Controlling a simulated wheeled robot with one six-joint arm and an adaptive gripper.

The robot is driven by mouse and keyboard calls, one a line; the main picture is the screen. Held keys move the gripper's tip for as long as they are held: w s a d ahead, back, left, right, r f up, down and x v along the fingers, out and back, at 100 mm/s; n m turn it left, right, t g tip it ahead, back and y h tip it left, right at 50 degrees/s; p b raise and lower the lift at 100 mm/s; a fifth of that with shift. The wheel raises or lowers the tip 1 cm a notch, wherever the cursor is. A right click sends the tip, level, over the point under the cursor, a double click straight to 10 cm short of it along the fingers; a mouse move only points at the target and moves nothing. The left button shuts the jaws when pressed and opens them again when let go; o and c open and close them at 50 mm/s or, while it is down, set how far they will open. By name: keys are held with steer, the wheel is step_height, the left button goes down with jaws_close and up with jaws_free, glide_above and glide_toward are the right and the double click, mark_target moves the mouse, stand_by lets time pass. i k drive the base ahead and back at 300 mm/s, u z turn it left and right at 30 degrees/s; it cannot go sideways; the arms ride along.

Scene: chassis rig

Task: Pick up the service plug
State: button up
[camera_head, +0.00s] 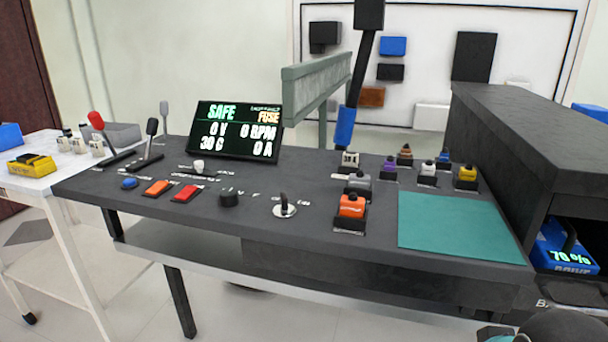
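My gripper's fingers are not visible. A dark rounded shape, cut off at the bottom right corner, may be part of my arm, but I cannot tell.
The bench (330,236) carries a SAFE display (236,130), levers and buttons at left. Several small coloured plugs stand behind the orange block. The teal mat (455,228) is bare. A dark cabinet (530,140) rises at right.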

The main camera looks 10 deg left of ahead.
mark_target(352, 205)
steer(key=u, duration=2.05)
steer(key=k, duration=0.7)
steer(key=u, duration=0.05)
